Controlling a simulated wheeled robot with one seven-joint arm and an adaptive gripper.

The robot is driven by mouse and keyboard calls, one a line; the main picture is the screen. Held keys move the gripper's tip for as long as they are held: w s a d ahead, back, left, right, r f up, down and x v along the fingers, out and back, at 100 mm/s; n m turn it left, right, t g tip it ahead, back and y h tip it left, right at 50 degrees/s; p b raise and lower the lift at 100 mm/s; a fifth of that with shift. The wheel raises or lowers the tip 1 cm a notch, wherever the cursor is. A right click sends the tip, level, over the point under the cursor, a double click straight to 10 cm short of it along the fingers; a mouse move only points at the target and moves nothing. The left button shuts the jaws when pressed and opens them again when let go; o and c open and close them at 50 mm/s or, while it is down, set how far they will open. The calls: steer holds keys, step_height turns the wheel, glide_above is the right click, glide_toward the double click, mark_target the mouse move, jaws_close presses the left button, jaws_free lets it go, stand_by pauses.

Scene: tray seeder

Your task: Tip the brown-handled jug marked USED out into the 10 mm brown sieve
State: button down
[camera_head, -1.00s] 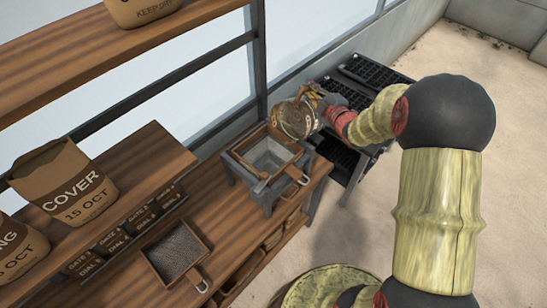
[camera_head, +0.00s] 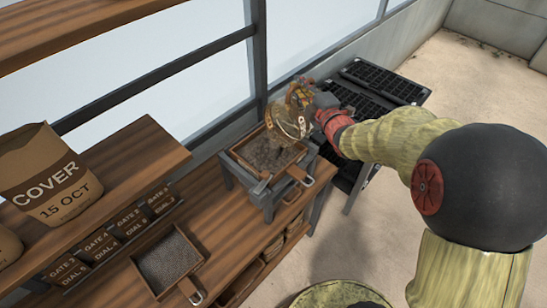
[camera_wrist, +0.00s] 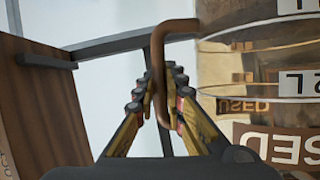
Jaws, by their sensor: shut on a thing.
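The clear jug (camera_head: 289,122) is tipped steeply over the near stand, its mouth toward the brown-framed sieve (camera_head: 247,166). In the wrist view the jug (camera_wrist: 265,65) shows a USED label, upside down, and a brown handle (camera_wrist: 158,62). My gripper (camera_head: 308,97) is shut on this handle; its fingers close around it in the wrist view (camera_wrist: 160,78). Dark grey, grainy material lies in the sieve under the jug. No size mark on this sieve is readable. How much is left in the jug is unclear.
Another brown-framed sieve (camera_head: 160,283) with a fine mesh lies on the wooden bench (camera_head: 215,225). A COVER bag (camera_head: 45,175) stands on the shelf at left, above gate and dial labels. Black cell trays (camera_head: 385,82) stand behind the sieve stand.

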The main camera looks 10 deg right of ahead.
mark_target(287, 96)
steer(key=shift+s+a+r+b, duration=0.2)
steer(key=shift+s+b, duration=0.05)
steer(key=shift+b, duration=0.45)
steer(key=shift+s+a+r+n+b, duration=0.15)
steer(key=shift+s+a+n+b, duration=0.1)
steer(key=shift+a+n+b, duration=0.4)
steer(key=shift+s+a+r+t+b, duration=0.1)
steer(key=shift+s+r+t+b, duration=0.15)
steer(key=shift+b, duration=0.75)
steer(key=a+b, duration=0.1)
steer(key=b, duration=0.1)
steer(key=s+a+n+b, duration=0.1)
steer(key=b, duration=0.3)
steer(key=shift+s+a+r+n+t, duration=0.25)
steer(key=shift+s+a+r+t, duration=0.05)
steer(key=shift+s+a+t, duration=0.1)
steer(key=s+a+n+b, duration=0.3)
steer(key=a+b, duration=0.2)
steer(key=b, duration=0.8)
steer(key=shift+s+r+t+y, duration=0.2)
steer(key=shift+r+t+y, duration=0.15)
steer(key=shift+t+y, duration=0.1)
